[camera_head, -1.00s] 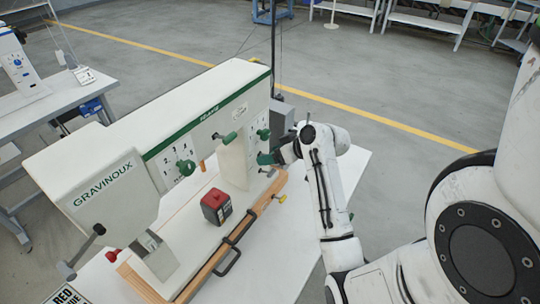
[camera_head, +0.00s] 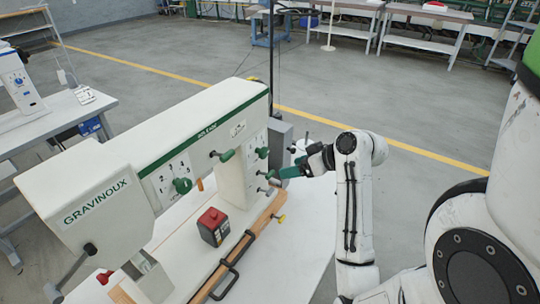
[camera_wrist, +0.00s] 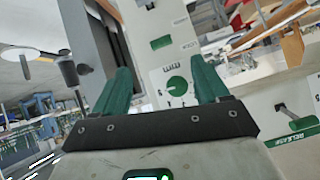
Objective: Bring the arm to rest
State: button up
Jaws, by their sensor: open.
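My gripper (camera_head: 287,172) is at the right end of the white eyelet press (camera_head: 120,185), held up beside its control panel. In the wrist view its two green fingers (camera_wrist: 163,80) stand apart with nothing between them. Behind them is the panel with a green dial (camera_wrist: 177,86). In the head view, green knobs (camera_head: 262,152) sit on the press just left of the gripper. My arm bends at the elbow on the right and reaches left to the press.
Open floor lies to the right.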

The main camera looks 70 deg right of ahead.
jog(key=w+a+f+g+y+b, duration=0.15)
jog(key=w+a+f, duration=0.25)
jog(key=a+f, duration=0.5)
jog(key=s+a+f+n+g, duration=0.1)
jog(key=s+a+f+g, duration=0.1)
jog(key=a, duration=0.5)
jog(key=s+a+f+n+g+b, duration=0.1)
jog(key=s+a+f+g, duration=0.2)
jog(key=a+f, duration=0.2)
jog(key=s+a+f+n+g+b, duration=0.1)
jog(key=a+f, duration=0.3)
jog(key=a, duration=0.5)
jog(key=shift+s+a+f+n+g, duration=0.1)
jog(key=shift+s+a+n+g, duration=0.1)
jog(key=shift+s+g, duration=0.25)
jog(key=shift+s+a+f+n+g, duration=0.1)
jog(key=shift+s+a+n+g, duration=0.1)
jog(key=shift+s+g, duration=0.25)
jog(key=shift+s, duration=0.2)
jog(key=shift+c, duration=0.5)
